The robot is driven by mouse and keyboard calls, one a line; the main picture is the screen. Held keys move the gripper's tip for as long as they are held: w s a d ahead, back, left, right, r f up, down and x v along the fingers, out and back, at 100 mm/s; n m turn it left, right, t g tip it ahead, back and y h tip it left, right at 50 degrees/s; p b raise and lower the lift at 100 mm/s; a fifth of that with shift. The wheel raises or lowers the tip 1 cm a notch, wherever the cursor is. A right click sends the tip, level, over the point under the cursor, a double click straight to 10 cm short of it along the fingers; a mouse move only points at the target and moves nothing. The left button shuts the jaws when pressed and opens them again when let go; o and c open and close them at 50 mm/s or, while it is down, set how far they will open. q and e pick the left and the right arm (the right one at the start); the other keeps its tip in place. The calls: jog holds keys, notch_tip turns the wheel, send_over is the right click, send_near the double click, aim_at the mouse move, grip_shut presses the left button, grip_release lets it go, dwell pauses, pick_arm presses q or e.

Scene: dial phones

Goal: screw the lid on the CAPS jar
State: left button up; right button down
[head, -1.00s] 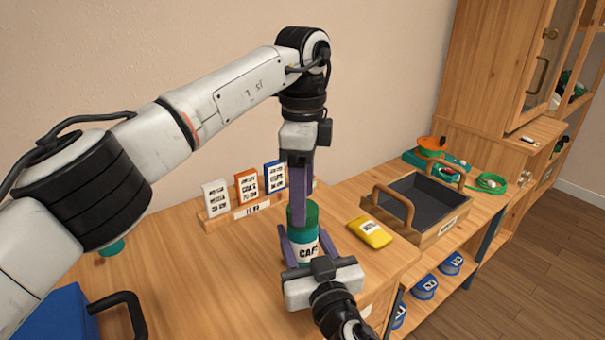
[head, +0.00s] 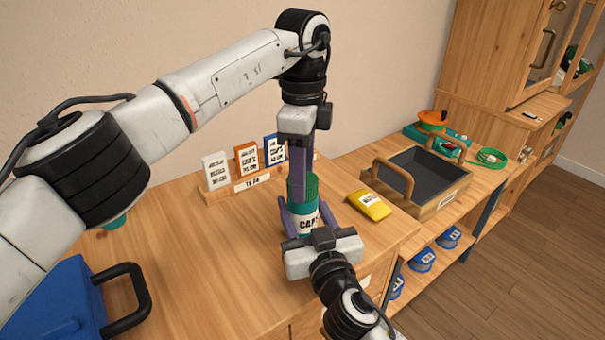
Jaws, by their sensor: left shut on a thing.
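The CAPS jar (head: 304,222) stands upright on the wooden table, with a white label and a teal band. A green ribbed lid (head: 311,190) is on top of it; I cannot tell how tightly it sits. My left gripper (head: 301,179) comes down from above, its purple fingers shut on the lid and partly covering it. My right gripper (head: 304,212) reaches in from the front, low, with one purple finger on each side of the jar body, seemingly shut on it. Its palm hides the jar's base.
A rack of cards (head: 238,190) stands behind the jar on the left. A yellow packet (head: 369,205) lies to the right, before an open wooden tray (head: 459,197) with handles. A blue case (head: 50,308) is at front left.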

pick_arm(q)
jog(key=m, duration=1.8)
jog(key=shift+m, duration=0.4)
jog(key=m, duration=1)
jog(key=shift+f, duration=0.1)
jog(key=m, duration=0.4)
jog(key=shift+m, duration=0.4)
jog(key=m, duration=0.5)
jog(key=o, duration=1.2)
